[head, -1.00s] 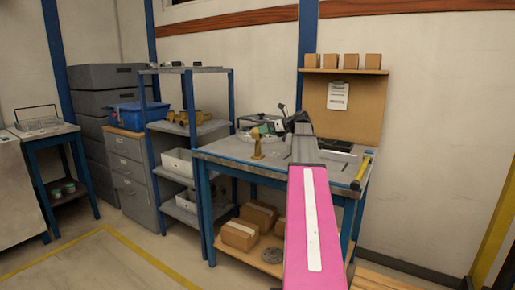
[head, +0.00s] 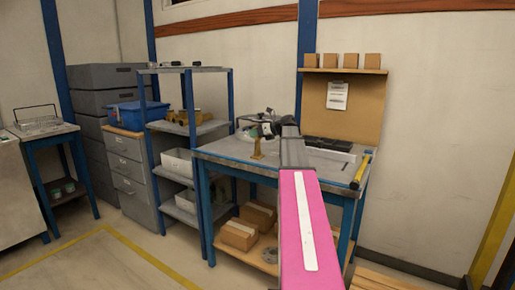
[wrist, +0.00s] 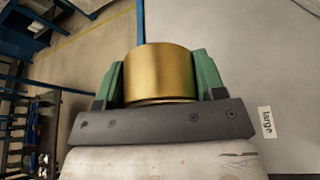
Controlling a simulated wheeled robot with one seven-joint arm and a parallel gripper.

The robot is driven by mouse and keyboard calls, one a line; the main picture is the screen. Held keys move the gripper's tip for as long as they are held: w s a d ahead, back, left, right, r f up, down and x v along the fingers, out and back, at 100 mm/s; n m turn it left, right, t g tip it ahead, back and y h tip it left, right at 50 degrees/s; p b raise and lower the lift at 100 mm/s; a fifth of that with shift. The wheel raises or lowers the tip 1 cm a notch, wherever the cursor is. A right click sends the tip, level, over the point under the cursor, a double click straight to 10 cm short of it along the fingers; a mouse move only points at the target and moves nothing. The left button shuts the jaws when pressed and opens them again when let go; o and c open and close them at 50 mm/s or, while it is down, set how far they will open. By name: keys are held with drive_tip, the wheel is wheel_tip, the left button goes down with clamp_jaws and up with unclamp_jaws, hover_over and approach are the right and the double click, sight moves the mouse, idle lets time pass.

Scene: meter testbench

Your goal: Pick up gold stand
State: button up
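The gold stand (head: 257,148) is upright on the workbench (head: 225,153), near its left part. In the head view its upper end is hidden behind or inside my gripper (head: 262,127). In the wrist view the stand (wrist: 160,75) is a large, smooth gold cylinder between the two green fingers of my gripper (wrist: 160,80). A finger lies close against each side, with no clear gap, so the gripper looks shut on it. I cannot see clearly whether its base is off the bench.
A dark flat device (head: 328,145) and a yellow-handled tool (head: 361,170) lie on the bench to the right. Cardboard boxes (head: 239,234) stand on its lower shelf. A blue-framed shelf (head: 187,70) is to the left. A label reading "large" (wrist: 267,122) is on the bench.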

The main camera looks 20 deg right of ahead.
clamp_jaws()
